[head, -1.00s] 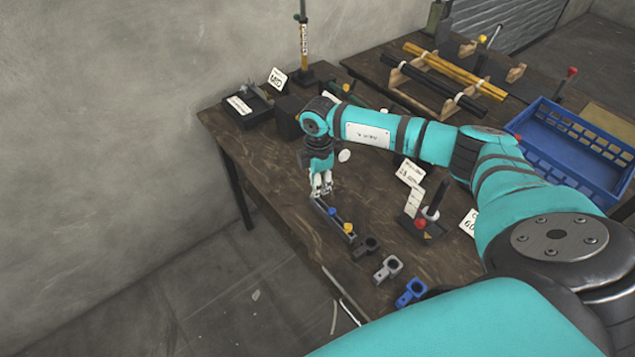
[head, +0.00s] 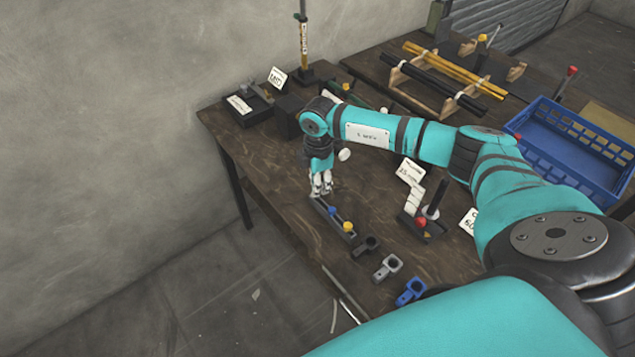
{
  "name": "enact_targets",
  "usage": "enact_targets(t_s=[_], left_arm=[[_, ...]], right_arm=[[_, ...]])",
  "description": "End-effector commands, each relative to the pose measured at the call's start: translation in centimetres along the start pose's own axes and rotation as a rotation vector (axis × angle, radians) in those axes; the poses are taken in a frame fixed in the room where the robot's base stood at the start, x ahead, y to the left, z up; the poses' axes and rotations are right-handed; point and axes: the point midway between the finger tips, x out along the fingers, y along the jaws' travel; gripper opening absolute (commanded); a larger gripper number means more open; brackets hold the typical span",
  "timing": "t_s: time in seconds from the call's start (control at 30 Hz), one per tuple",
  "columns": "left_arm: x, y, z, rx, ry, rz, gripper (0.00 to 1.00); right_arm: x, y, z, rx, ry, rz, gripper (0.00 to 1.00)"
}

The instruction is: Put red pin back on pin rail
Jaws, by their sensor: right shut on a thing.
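The pin rail (head: 341,231) is a narrow dark bar near the table's front left edge. A blue pin (head: 332,211) and a yellow pin (head: 347,226) stand on it. My right gripper (head: 321,192) points down at the rail's far end, beyond the blue pin. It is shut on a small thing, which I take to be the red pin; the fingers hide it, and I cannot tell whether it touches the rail. My left gripper is not in view.
Black, grey and blue clamp-like parts (head: 387,266) lie right of the rail. A dark stand with a red knob (head: 421,223) and a label card (head: 411,171) are behind them. A blue crate (head: 570,140) is at the right. The table left of the rail is clear.

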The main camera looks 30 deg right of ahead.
Motion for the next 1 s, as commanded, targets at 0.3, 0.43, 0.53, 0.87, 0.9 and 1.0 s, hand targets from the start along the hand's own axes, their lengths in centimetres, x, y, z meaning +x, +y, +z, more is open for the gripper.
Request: enact_targets(t_s=[0.3, 0.43, 0.53, 0.87, 0.9, 1.0], left_arm=[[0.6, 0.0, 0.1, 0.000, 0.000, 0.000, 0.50], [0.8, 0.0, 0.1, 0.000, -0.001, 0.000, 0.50], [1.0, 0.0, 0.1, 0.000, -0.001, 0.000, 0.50], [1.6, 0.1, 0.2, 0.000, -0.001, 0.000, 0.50], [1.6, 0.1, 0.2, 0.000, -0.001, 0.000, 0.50], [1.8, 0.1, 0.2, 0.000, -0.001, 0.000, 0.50]], right_arm=[[0.9, 0.0, 0.0, 0.000, 0.000, 0.000, 0.03], [1.3, 0.0, 0.0, 0.000, 0.000, 0.000, 0.03], [1.5, 0.0, 0.0, 0.000, 0.000, 0.000, 0.03], [2.3, 0.0, 0.0, 0.000, 0.001, 0.000, 0.03], [2.4, 0.0, 0.0, 0.000, 0.001, 0.000, 0.03], [2.7, 0.0, 0.0, 0.000, 0.001, 0.000, 0.03]])
